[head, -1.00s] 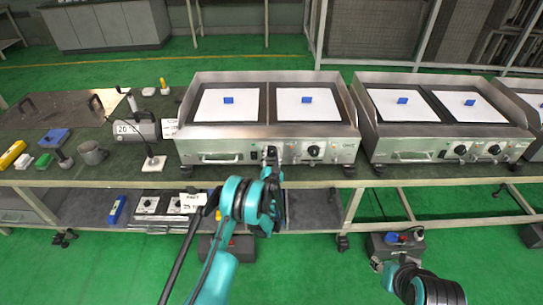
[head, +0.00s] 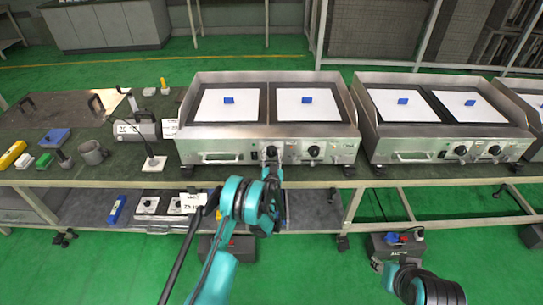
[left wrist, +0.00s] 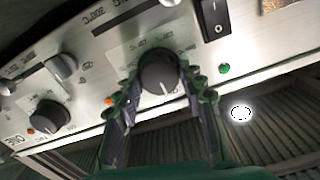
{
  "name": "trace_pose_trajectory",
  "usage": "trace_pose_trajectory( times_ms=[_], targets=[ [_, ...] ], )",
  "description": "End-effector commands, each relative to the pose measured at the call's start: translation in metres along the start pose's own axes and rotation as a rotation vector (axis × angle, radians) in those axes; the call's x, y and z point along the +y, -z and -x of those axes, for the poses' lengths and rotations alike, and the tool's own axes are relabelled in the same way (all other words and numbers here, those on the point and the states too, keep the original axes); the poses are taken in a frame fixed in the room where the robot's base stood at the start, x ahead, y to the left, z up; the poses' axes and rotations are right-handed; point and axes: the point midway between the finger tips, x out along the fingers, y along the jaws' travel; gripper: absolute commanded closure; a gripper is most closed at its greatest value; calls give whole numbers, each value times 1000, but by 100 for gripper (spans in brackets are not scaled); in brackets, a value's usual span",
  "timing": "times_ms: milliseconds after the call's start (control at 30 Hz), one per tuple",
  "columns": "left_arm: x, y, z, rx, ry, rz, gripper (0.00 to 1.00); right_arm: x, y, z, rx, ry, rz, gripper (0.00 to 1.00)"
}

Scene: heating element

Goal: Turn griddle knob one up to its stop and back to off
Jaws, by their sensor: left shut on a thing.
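The griddle (head: 220,144) stands on the bench with two dark knobs on its steel front. My left gripper (head: 271,157) is at the left knob, griddle knob one (left wrist: 158,72), and partly covers it in the head view. In the left wrist view its two fingers (left wrist: 160,88) lie on either side of this knob and are shut on it. A pale mark on the knob points toward the bottom of that view. The second knob (head: 313,151) is free, also in the left wrist view (left wrist: 46,117). My right gripper (head: 378,265) is low at the right, away from the griddle; its jaws are too small to judge.
A black rocker switch (left wrist: 215,16) and a green lamp (left wrist: 223,68) sit close beside the held knob. A second griddle (head: 400,157) stands to the right. A probe stand (head: 153,163), a temperature display (head: 135,128) and a mug (head: 92,153) stand at the left.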

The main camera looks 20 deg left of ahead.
Motion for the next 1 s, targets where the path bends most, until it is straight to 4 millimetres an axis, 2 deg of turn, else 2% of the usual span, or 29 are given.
trace_pose_trajectory(
  times_ms=[33, 67, 133, 433, 567, 900, 1000],
  targets=[
    [0, 0, -1, 0, 1, 1, 90, 0, 0, 0, 0, 0, 0, 62],
    [0, 0, -1, 0, 1, 1, 58, 0, 0, 0, 0, 0, 0, 62],
    [0, 0, -1, 0, 1, 1, 40, 0, 0, 0, 0, 0, 0, 62],
    [0, 1, 0, 0, 0, 0, 40, 0, 0, 0, 0, 0, 0, 62],
    [-2, 10, 0, 0, 0, 0, 40, 0, 0, 0, 0, 0, 0, 62],
    [-15, 73, 0, 0, 0, 0, 40, 0, 0, 0, 0, 0, 0, 62],
    [-17, 87, -1, 0, 1, 0, 40, 0, 0, 0, 0, 0, 0, 62]
  ],
)
